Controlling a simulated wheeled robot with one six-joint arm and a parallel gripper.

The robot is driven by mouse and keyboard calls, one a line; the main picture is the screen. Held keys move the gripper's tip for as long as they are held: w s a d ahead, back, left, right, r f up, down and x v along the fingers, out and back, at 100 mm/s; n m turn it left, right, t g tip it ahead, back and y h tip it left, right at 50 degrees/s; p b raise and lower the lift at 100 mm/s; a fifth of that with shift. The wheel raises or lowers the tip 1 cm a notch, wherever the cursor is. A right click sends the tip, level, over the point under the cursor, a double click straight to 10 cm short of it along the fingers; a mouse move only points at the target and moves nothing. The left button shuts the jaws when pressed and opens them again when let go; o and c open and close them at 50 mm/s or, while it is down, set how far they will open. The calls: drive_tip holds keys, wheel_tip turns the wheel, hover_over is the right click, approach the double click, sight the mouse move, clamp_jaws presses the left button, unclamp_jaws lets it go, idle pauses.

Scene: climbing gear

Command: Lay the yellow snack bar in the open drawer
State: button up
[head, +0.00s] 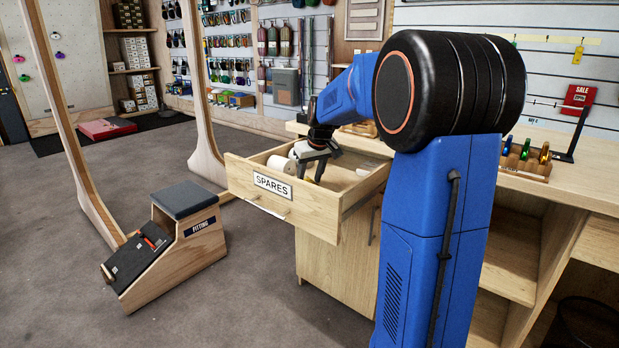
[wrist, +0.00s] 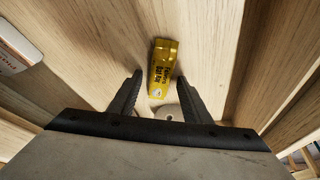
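The yellow snack bar (wrist: 162,68) lies on pale wood in the wrist view, just beyond and between my fingertips. My gripper (wrist: 160,88) reaches down into the drawer. Its two dark fingers are apart, with a gap on each side of the bar, and hold nothing. The near end of the bar lies between the fingertips.
White rolls (head: 281,164) lie in the drawer's left part, and one round pale item (wrist: 168,112) shows between my fingers. A white card with red print (wrist: 15,50) is at the left in the wrist view. The drawer walls stand close around my gripper.

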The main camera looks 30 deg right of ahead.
drive_tip(key=v, duration=1.2)
drive_tip(key=shift+r, duration=0.2)
idle(0.4)
